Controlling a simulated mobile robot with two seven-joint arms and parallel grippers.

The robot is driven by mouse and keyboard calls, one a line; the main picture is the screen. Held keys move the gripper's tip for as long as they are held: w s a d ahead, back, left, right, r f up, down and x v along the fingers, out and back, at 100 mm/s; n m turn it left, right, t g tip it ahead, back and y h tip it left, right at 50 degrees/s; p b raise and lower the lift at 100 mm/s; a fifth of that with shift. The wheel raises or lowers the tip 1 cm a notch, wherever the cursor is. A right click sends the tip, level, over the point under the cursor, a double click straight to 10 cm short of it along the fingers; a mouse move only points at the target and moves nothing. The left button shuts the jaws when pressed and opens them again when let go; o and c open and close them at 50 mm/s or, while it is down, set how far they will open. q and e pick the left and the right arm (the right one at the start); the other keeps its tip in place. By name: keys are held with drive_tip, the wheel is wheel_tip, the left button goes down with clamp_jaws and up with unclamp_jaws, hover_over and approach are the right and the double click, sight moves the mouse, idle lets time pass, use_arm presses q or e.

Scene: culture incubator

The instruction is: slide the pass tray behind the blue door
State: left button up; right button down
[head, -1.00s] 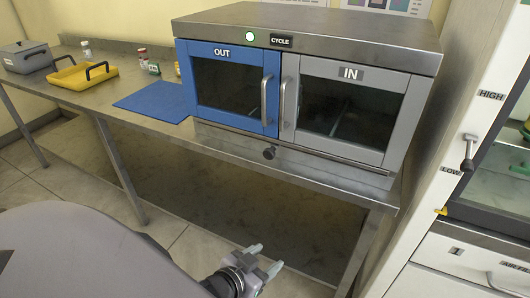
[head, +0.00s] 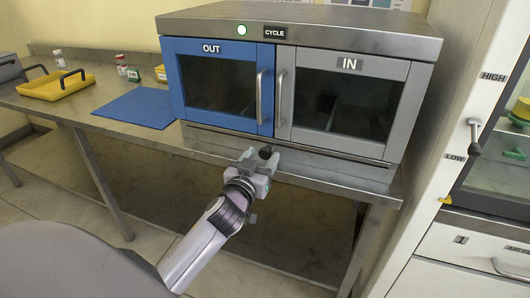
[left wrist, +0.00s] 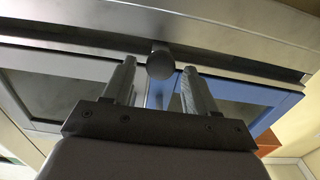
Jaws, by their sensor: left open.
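The pass box has a blue door (head: 219,47) marked OUT on the left and a grey door (head: 349,64) marked IN on the right; both are shut. A dark round knob (head: 266,152) sticks out below the doors, near the blue door's right edge. My left gripper (head: 259,158) is open at the knob. In the left wrist view the knob (left wrist: 160,65) shows between its two fingers (left wrist: 157,82), with gaps on both sides. The pass tray is not clearly seen; a dim shape shows behind the grey door's glass. My right gripper is out of view.
The steel bench (head: 120,119) holds a blue mat (head: 137,108), a yellow tray (head: 57,86) and small bottles left of the box. A white cabinet with a HIGH/LOW lever (head: 474,136) stands close on the right. Both doors have upright bar handles.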

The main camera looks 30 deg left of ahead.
use_arm(q)
drive_tip(key=shift+x, duration=1.45)
clamp_jaws()
drive_tip(key=s+a+p, duration=0.2)
drive_tip(key=s+a, duration=0.1)
drive_tip(key=a, duration=1)
drive_tip(key=shift+s+a+p, duration=0.15)
drive_tip(key=shift+a+p, duration=0.15)
drive_tip(key=shift+p, duration=0.1)
unclamp_jaws()
drive_tip(key=shift+a, duration=0.1)
